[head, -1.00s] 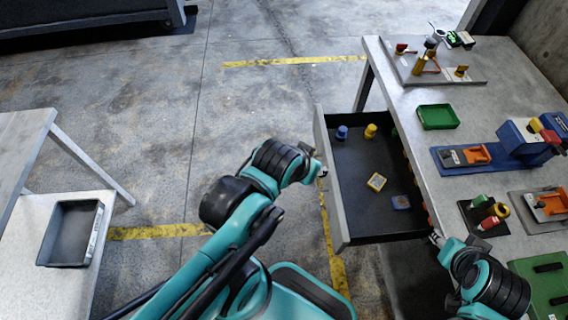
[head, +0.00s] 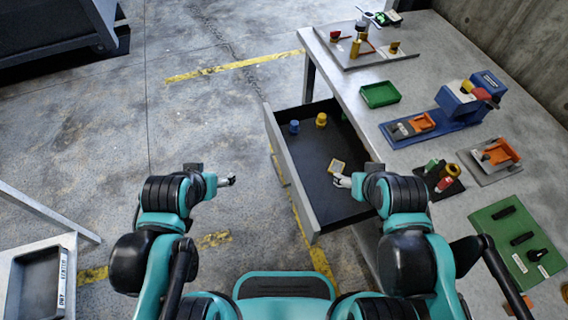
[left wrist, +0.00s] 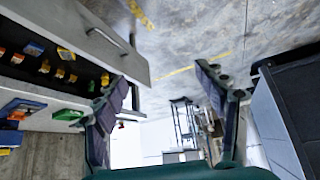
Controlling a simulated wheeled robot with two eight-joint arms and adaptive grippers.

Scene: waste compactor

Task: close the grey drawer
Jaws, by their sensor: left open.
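The grey drawer (head: 291,172) stands pulled out from the left side of the workbench, its dark inside showing. My left gripper (head: 231,181) is left of the drawer front, apart from it, over the floor. In the left wrist view its fingers (left wrist: 160,118) are spread with nothing between them, and the drawer front (left wrist: 75,27) with its bar handle (left wrist: 108,39) is at upper left. My right gripper (head: 340,181) appears over the drawer's near part; its small fingertips do not show whether it is open, and whether it touches anything is unclear.
The drawer holds a blue piece (head: 294,127), a yellow piece (head: 321,120) and a yellow-edged square (head: 338,166). The workbench (head: 362,118) carries a green tray (head: 380,94), a blue vise-like device (head: 462,106) and boards. Floor left of the drawer is clear. A black tray (head: 38,285) sits lower left.

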